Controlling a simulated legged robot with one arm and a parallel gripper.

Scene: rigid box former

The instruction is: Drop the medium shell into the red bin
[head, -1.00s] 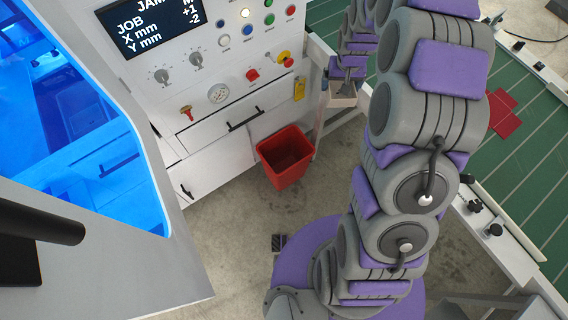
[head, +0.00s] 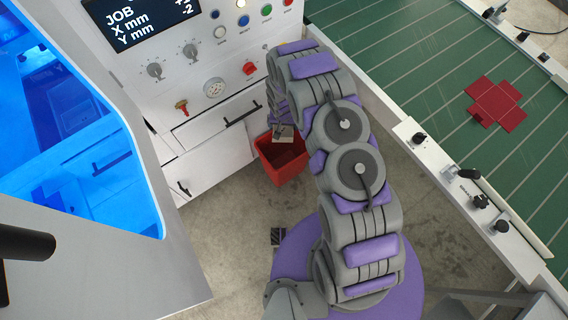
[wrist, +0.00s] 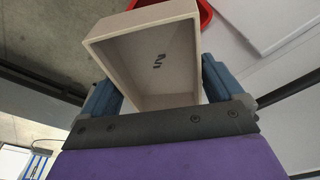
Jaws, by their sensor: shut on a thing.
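The medium shell is a beige open box (wrist: 140,25) in the wrist view, tilted, with a small dark mark on its inner face. My gripper (wrist: 158,84) is shut on it, one blue finger on each side. The red bin (head: 283,170) stands on the floor against the white machine in the head view. My gripper (head: 284,130) is over the bin's back rim there; the shell is hard to make out at that size. Part of the bin's red rim (wrist: 206,12) shows behind the shell in the wrist view.
The white machine front with drawers (head: 210,130) and knobs rises behind the bin. A green slatted table (head: 440,70) with a red cross-shaped blank (head: 497,103) is on the right. A blue-lit enclosure (head: 60,130) is on the left.

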